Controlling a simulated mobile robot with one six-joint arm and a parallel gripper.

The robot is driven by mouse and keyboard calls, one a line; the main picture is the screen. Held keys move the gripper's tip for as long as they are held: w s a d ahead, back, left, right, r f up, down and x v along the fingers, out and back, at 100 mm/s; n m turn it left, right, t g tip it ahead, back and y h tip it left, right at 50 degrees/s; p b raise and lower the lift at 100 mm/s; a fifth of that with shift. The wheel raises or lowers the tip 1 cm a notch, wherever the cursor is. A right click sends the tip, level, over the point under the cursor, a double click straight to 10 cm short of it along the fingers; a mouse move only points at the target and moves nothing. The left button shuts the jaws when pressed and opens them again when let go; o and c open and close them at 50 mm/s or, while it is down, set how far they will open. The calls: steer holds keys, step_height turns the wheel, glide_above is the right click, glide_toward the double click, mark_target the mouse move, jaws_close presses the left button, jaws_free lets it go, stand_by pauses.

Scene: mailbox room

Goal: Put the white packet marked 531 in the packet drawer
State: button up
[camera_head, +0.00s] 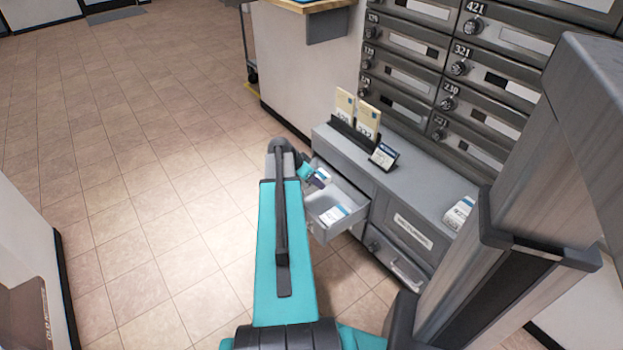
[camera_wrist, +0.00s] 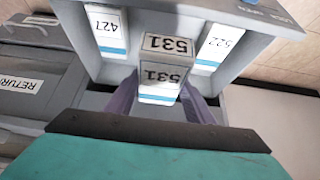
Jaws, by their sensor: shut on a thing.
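The white packet marked 531 (camera_wrist: 160,78) is between the two purple fingers of my gripper (camera_wrist: 160,100), which is shut on it. Its number shows on two faces, and a blue stripe runs along one edge. In the head view the packet (camera_head: 323,176) and my gripper (camera_head: 313,178) are over the back part of the open grey drawer (camera_head: 318,232). The drawer (camera_wrist: 262,22) also shows in the wrist view. White packets marked 427 (camera_wrist: 107,30) and 522 (camera_wrist: 218,45) lie in it, on either side of the held packet. I cannot tell whether the held packet touches the drawer floor.
Mailboxes (camera_head: 440,60) rise above. The tiled floor (camera_head: 150,150) at left is clear.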

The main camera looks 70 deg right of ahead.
mark_target(303, 184)
steer(key=shift+s+d+f+b, duration=0.2)
steer(key=shift+f+b, duration=0.7)
steer(key=shift+f, duration=0.75)
steer(key=shift+s+d+f+b, duration=0.1)
steer(key=shift+d+f+b, duration=0.2)
steer(key=shift+f+b, duration=1.05)
steer(key=shift+s+d+f+b, duration=0.2)
steer(key=shift+f+b, duration=0.3)
steer(key=shift+f, duration=1.5)
steer(key=o, duration=1.2)
steer(key=shift+w+r, duration=0.1)
steer(key=p+v, duration=0.4)
steer(key=v, duration=0.8)
steer(key=shift+a+r, duration=0.15)
steer(key=shift+r, duration=0.25)
steer(key=shift+w+a+r, duration=0.2)
steer(key=shift+r, duration=0.15)
steer(key=shift+w, duration=0.1)
